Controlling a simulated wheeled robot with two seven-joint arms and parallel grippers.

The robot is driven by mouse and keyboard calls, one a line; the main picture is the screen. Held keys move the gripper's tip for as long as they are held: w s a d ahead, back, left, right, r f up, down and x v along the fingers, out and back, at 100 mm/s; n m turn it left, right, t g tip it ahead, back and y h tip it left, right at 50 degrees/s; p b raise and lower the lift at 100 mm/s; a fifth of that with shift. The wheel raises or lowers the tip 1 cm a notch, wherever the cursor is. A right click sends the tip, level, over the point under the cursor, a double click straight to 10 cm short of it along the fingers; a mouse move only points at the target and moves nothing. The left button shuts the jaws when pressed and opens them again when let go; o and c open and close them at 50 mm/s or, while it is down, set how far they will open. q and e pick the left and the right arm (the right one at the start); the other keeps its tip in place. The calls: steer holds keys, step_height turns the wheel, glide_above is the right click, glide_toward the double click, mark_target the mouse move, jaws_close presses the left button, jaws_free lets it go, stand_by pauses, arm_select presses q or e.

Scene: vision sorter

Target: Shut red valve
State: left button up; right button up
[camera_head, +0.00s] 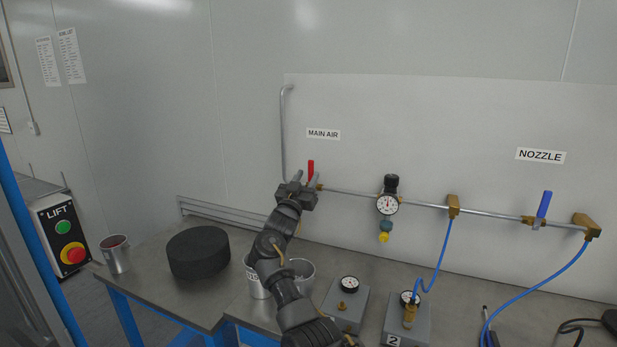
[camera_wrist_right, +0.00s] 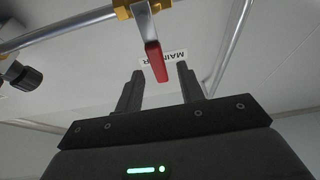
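The red valve handle (camera_head: 311,169) stands upright on the pipe below the MAIN AIR label (camera_head: 323,133), across the pipe's line. My right gripper (camera_head: 307,176) is raised at the valve, its fingers pointing up toward the handle. In the right wrist view the red handle (camera_wrist_right: 156,62) hangs from a brass valve body (camera_wrist_right: 128,8), its end between the two open fingers (camera_wrist_right: 160,70). The fingers show gaps on both sides of the handle. My left gripper is in no view.
A regulator with a gauge (camera_head: 387,205) and a blue nozzle valve (camera_head: 543,206) sit farther right on the pipe. Below stand a black round block (camera_head: 198,253), metal cans (camera_head: 116,254) and gauge boxes (camera_head: 345,304). A vertical pipe (camera_head: 283,135) rises left of the valve.

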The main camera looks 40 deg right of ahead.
steer(key=b+v, duration=0.2)
steer(key=v, duration=0.6)
steer(key=shift+s+a+f, duration=0.15)
steer(key=shift+a, duration=0.1)
